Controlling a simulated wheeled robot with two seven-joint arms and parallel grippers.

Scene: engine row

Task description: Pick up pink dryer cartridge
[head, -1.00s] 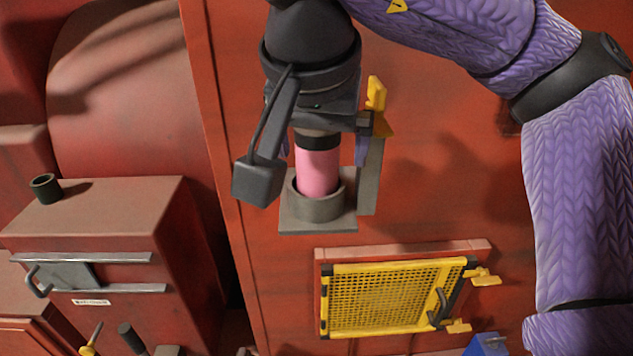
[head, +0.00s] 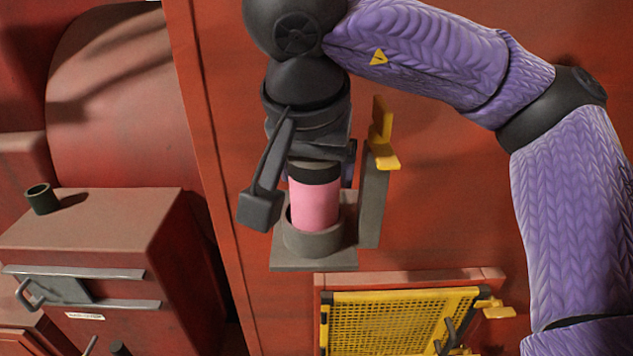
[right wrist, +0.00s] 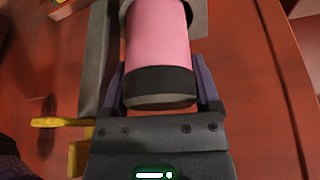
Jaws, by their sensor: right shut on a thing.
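The pink dryer cartridge (head: 314,203) has a black band and a grey end at its top. It stands upright with its lower end inside a round grey cup (head: 313,242) on the red wall. My right gripper (head: 317,180) is over the top of the cartridge and shut on it. In the right wrist view, the purple fingers of the right gripper (right wrist: 160,82) lie on both sides of the cartridge (right wrist: 158,35), near its black band. The cartridge's bottom is hidden in the cup. My left gripper is not in view.
A grey post (head: 372,208) with a yellow lever (head: 381,122) rises right beside the cup. A yellow mesh panel (head: 398,318) is below it. A red box (head: 95,225) with a small dark cup (head: 41,198) stands at the left.

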